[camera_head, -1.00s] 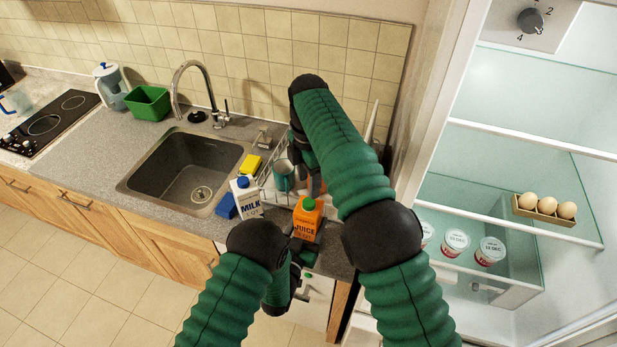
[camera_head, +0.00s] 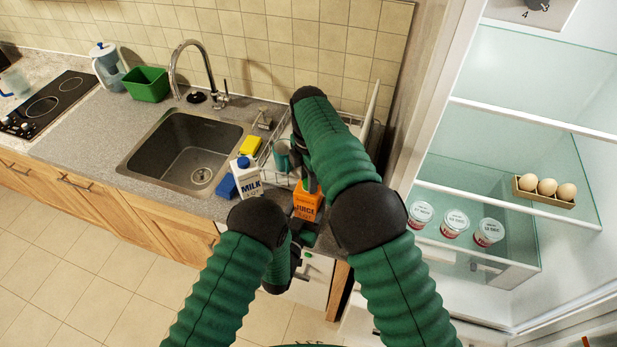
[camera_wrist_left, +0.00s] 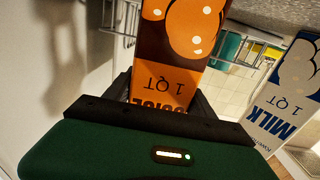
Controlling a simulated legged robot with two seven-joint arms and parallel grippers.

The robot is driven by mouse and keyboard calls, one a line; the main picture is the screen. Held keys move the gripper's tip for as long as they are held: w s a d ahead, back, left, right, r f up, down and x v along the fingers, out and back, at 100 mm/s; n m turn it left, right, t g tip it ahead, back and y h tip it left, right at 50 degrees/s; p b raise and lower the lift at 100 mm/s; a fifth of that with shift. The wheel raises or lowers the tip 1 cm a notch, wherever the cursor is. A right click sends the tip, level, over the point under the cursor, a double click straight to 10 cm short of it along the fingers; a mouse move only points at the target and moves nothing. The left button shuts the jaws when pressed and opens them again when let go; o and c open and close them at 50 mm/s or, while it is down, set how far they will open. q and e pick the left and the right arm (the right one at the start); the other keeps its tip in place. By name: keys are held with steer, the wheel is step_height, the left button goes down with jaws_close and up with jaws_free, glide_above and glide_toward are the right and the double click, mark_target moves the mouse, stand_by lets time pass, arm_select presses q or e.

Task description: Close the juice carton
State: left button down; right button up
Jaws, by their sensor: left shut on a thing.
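The orange juice carton (camera_head: 305,207) stands upright at the counter's front edge, right of the milk carton. My left gripper (camera_head: 294,236) is shut on its lower part, mostly behind my own arm. In the left wrist view the juice carton (camera_wrist_left: 180,50) appears upside down between the fingers of my left gripper (camera_wrist_left: 165,98).
The milk carton (camera_head: 245,178) with a blue cap stands close on the left, beside a blue sponge (camera_head: 226,187) and a yellow sponge (camera_head: 250,145). A wire dish rack (camera_head: 268,158) with a teal cup (camera_head: 281,155) is behind. The sink (camera_head: 185,150) is further left; an open fridge (camera_head: 500,200) is at right.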

jaws_close()
